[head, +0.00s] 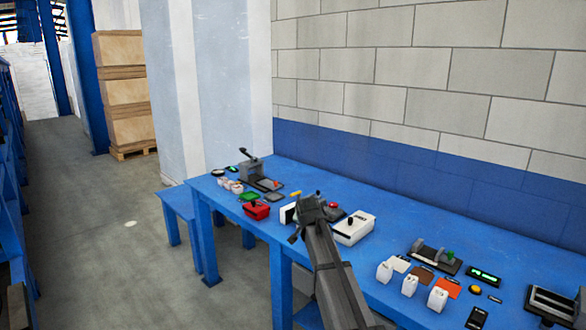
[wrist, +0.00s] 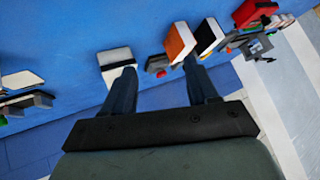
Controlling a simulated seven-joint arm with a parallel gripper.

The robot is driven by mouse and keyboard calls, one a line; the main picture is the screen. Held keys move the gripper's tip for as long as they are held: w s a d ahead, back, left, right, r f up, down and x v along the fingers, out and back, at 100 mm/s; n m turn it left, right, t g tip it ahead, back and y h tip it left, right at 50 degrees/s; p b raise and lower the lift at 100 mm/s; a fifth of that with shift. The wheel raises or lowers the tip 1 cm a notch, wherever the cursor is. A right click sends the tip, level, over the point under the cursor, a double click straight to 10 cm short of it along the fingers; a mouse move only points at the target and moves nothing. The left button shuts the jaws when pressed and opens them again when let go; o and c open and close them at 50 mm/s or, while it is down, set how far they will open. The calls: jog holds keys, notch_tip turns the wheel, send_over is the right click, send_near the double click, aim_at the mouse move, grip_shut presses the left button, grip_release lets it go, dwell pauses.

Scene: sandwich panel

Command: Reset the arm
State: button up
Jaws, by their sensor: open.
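My gripper (head: 312,208) is over the middle of the blue table in the head view, with the arm coming up from the bottom. In the wrist view its two fingers (wrist: 158,80) are apart with nothing held between them. A white box with a dark top part (head: 354,228) stands just right of the gripper, and a red button device (head: 333,206) is partly hidden behind the gripper. In the wrist view an orange-and-white block (wrist: 180,43) lies beyond the right finger. A white box with a dark strip (wrist: 115,60) is beyond the left finger.
The blue table (head: 390,210) runs along a block wall. A red box (head: 257,211) and a lever device (head: 262,175) stand on its left. Several white containers (head: 409,285), a lever fixture (head: 434,258) and a dark tray (head: 552,304) stand on its right. A blue bench (head: 178,204) is at the left.

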jog(key=s+d+f+n+g, duration=0.1)
jog(key=s+d+f+g, duration=0.2)
jog(key=s+f, duration=0.8)
jog(key=s+d+f+n+g, duration=0.15)
jog(key=s+f, duration=0.55)
jog(key=f, duration=0.9)
jog(key=s+d+f+n+g, duration=0.1)
jog(key=s+d+f+g, duration=0.2)
jog(key=s+f, duration=0.8)
jog(key=s+d+f+g, duration=0.1)
jog(key=s+f, duration=0.4)
jog(key=s, duration=0.8)
jog(key=s+d+f+n+g, duration=0.1)
jog(key=s+f+g, duration=0.3)
jog(key=s, duration=0.9)
jog(key=s+d+f+n+g, duration=0.1)
jog(key=s+d+f+g, duration=0.1)
jog(key=s+f, duration=0.5)
jog(key=s+g, duration=0.1)
jog(key=s, duration=0.5)
jog(key=shift+y, duration=0.4)
